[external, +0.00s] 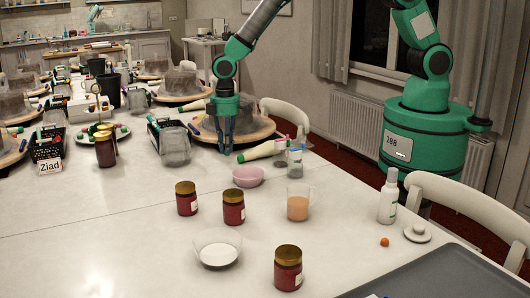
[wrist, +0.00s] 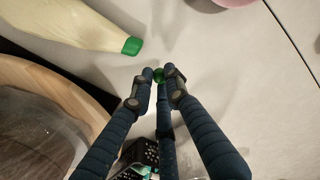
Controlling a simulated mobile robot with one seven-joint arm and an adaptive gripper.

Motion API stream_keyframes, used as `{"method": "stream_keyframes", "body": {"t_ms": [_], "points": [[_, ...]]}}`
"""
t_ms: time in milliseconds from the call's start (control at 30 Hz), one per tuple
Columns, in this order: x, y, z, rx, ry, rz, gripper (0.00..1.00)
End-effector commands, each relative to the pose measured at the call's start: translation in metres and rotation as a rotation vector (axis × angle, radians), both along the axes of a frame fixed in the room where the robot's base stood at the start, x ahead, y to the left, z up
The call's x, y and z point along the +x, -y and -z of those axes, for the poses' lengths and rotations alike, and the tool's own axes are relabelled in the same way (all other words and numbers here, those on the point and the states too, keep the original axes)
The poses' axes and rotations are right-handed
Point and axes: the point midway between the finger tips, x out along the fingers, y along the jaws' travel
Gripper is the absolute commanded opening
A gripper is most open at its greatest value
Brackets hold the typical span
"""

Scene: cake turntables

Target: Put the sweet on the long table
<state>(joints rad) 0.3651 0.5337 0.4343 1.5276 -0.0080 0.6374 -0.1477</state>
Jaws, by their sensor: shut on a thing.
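My gripper (external: 226,150) reaches down to the long table (external: 95,225), beside a turntable. I cannot tell whether the sweet touches the table. In the external view the sweet is not visible. A small orange ball (external: 385,242) lies on the table at the right front.
A cream piping bag with a green tip (external: 262,150) lies close to my gripper; it also shows in the wrist view (wrist: 80,22). The wooden turntable (external: 262,133) is beside it. A pink bowl (external: 248,176), jars (external: 186,198) and a glass (external: 298,208) stand nearer. The left front is clear.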

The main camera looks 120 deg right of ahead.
Motion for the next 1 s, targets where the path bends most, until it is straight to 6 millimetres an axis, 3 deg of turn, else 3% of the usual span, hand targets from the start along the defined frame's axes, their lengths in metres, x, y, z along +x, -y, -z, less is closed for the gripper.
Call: {"method": "stream_keyframes", "body": {"t_ms": [100, 300, 767, 1000], "points": [[0.019, 0.007, 0.004, 0.0, 0.0, 0.0, 0.06], [0.039, 0.014, 0.005, 0.0, 0.001, 0.0, 0.06], [0.041, 0.015, 0.006, 0.0, -0.001, 0.0, 0.06], [0.041, 0.015, 0.03, 0.0, -0.002, 0.0, 0.06]]}}
